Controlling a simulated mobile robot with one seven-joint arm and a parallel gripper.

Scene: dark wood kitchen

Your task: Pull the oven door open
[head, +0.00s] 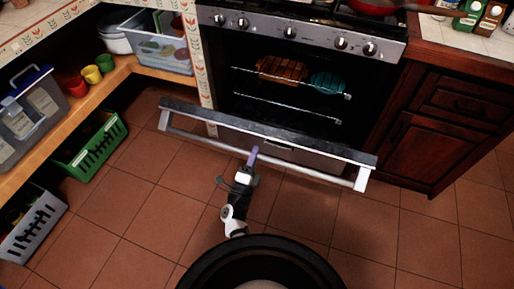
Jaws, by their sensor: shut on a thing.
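The oven (287,78) stands at the back centre with its dark cavity in view. Its door (262,129) is tilted down and out toward me, partly open, with its top edge well away from the oven front. The silver bar handle (310,176) runs along the door's near side. My gripper (253,156) is at the middle of the handle, shut on it. The fingertips are small in this view and partly merge with the handle. The door's front face is mostly hidden from this angle.
Inside the oven, an orange-brown item (281,69) and a teal dish (326,84) are on a rack. Open shelves with bins are at left, with a green crate (90,148) and a grey crate (33,224). A wood cabinet (440,130) is at right. Tiled floor around me is clear.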

